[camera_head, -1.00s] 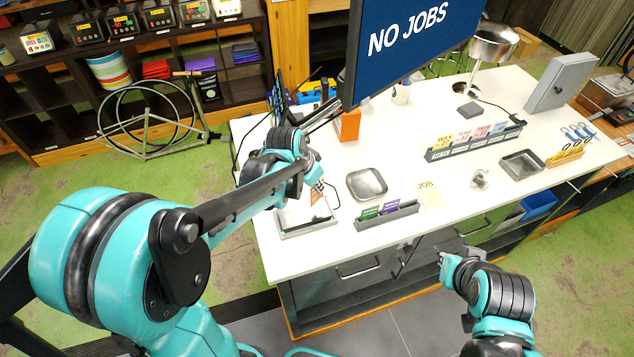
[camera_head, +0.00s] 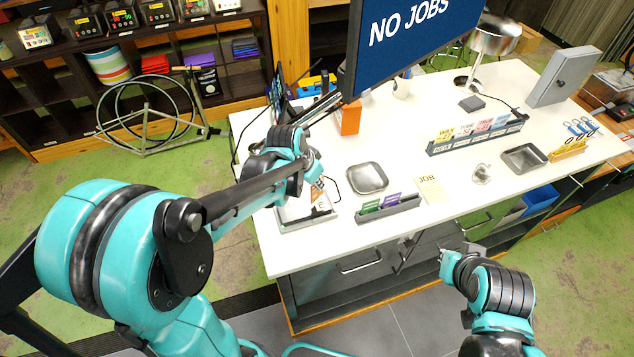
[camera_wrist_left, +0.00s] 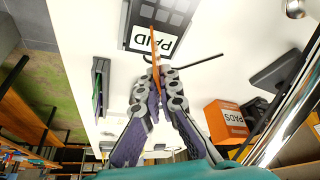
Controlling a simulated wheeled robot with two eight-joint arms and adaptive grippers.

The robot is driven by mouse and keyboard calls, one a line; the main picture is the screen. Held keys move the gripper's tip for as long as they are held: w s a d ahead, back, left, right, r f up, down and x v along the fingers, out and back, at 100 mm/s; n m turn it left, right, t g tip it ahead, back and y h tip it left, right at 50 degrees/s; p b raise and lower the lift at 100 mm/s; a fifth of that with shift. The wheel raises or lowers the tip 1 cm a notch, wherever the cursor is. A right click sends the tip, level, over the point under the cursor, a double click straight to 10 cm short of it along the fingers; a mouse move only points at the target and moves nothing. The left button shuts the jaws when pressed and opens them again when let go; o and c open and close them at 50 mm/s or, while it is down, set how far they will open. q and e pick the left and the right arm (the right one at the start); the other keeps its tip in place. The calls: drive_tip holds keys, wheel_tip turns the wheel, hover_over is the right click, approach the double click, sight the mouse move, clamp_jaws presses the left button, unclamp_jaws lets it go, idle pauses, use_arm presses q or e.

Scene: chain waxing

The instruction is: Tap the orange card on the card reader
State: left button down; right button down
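The orange card (camera_wrist_left: 154,48) shows almost edge-on in the left wrist view, as a thin strip between my left gripper's fingertips. My left gripper (camera_wrist_left: 155,88) is shut on it. In the head view this gripper (camera_head: 318,184) is just above the card reader (camera_head: 298,226) at the table's near left corner. The reader also shows in the wrist view (camera_wrist_left: 136,40), with a white area reading PAID; the card's far end overlaps it. I cannot tell whether they touch. My right gripper (camera_head: 456,252) is low in front of the table, away from the reader; its finger opening is unclear.
A metal tray (camera_head: 367,178) and a holder with green and purple cards (camera_head: 388,208) lie right of the reader. An orange box (camera_head: 348,118) and the NO JOBS monitor (camera_head: 410,45) stand behind. A dark cable loops beside the reader.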

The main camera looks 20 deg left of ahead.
idle(0.4)
use_arm(q)
wheel_tip(320, 180, up, 7)
drive_tip(key=p, duration=0.5)
idle(0.4)
